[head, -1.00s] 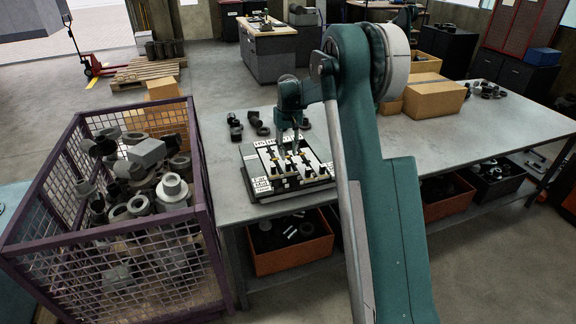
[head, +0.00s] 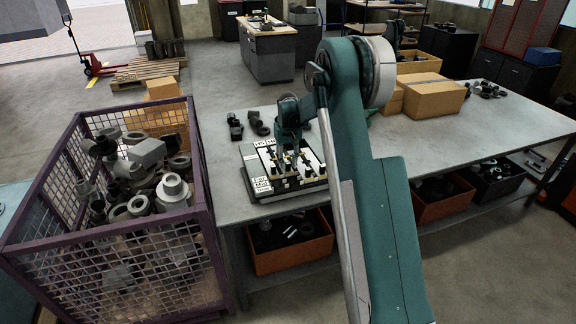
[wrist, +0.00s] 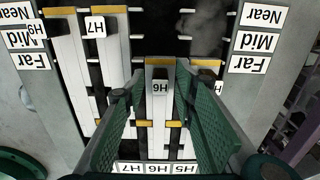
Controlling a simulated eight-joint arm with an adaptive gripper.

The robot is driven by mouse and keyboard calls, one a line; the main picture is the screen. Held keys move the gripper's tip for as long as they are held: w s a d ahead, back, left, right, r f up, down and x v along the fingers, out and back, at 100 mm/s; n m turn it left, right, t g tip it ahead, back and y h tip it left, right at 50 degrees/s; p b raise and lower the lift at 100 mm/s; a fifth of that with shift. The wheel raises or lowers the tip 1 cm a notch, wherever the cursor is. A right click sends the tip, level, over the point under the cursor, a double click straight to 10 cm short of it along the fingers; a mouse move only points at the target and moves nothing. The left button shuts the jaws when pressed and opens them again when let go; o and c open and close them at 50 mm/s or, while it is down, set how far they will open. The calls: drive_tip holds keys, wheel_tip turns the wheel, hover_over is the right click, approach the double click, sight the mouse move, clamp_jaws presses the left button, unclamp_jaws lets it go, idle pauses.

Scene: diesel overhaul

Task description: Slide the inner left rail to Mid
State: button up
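The rail board (head: 262,198) lies on the grey bench, with upside-down Near, Mid and Far labels (wrist: 254,42) along both sides in the wrist view. White rails with yellow bands run along it. The rail tagged H6 (wrist: 159,100) has its upper yellow band about level with Far. The H7 rail (wrist: 97,50) and the rail at far left (wrist: 66,50) have theirs near the Near labels. The H5 rail (wrist: 207,64) is partly hidden by a finger. My gripper (wrist: 155,88) is open, its green fingers either side of H6 with gaps visible. It also shows over the board (head: 287,150).
A purple mesh crate (head: 105,231) full of metal parts stands left of the bench. Dark pipe fittings (head: 256,124) lie behind the board. Cardboard boxes (head: 432,96) stand at the bench's back. The bench top right of my arm is largely clear.

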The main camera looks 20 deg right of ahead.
drive_tip(key=shift+f, duration=0.4)
clamp_jaws()
drive_tip(key=shift+s+b, duration=0.55)
drive_tip(key=shift+s, duration=1.2)
unclamp_jaws()
drive_tip(key=shift+r, duration=0.1)
